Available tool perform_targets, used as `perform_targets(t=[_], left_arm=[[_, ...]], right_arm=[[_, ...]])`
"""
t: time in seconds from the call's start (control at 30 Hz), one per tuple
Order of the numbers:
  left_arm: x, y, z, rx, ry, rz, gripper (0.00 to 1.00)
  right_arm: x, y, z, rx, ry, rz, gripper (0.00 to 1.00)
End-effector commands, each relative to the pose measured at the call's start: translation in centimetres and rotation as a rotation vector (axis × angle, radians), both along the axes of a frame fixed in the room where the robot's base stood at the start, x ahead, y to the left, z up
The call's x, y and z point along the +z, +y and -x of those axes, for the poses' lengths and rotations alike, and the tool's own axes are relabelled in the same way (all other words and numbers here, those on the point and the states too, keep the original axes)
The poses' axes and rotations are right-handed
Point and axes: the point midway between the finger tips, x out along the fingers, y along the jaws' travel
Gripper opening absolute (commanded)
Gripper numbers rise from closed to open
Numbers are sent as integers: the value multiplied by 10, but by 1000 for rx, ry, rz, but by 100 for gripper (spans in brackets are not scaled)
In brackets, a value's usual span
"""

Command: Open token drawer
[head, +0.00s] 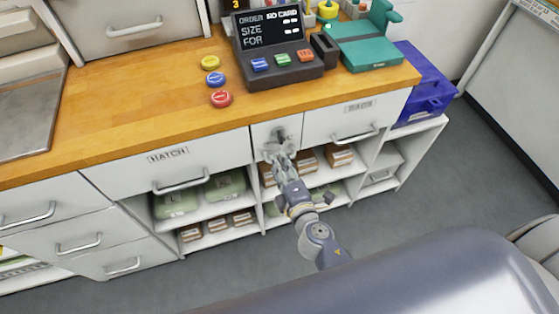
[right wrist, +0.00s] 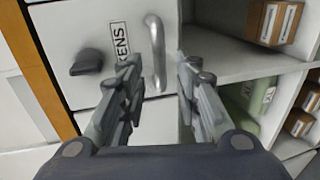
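The token drawer (head: 262,131) is the narrow white front under the counter, between the hatch drawer and another drawer; it looks closed. In the right wrist view, its front (right wrist: 85,95) carries a label ending in "KENS", a dark knob (right wrist: 87,62) and a silver bar handle (right wrist: 156,55). My right gripper (head: 278,155) is in front of this drawer and hides its handle in the head view. In the right wrist view, the right gripper (right wrist: 158,62) is open, with the handle between its fingertips, apart from both fingers as far as I can tell. My left gripper is not in view.
The hatch drawer (head: 155,162) is left of it, another handled drawer (head: 350,118) right. Open shelves below hold brown boxes (head: 340,155) and green packs (head: 176,201). The wooden counter (head: 130,100) bears coloured buttons (head: 216,79) and an order terminal (head: 283,72). Floor (head: 440,185) is clear at right.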

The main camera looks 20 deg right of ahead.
Motion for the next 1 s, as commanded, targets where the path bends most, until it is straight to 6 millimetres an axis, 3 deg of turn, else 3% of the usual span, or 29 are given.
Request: perform_targets(t=[0.2,0.5,0.63,1.0], left_arm=[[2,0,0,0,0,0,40],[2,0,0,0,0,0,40],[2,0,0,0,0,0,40],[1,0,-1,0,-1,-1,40]], right_arm=[[-3,1,-15,0,0,0,30],[-4,1,-16,0,1,0,30],[-4,1,-16,0,1,0,1],[-6,1,-14,2,3,3,0]])
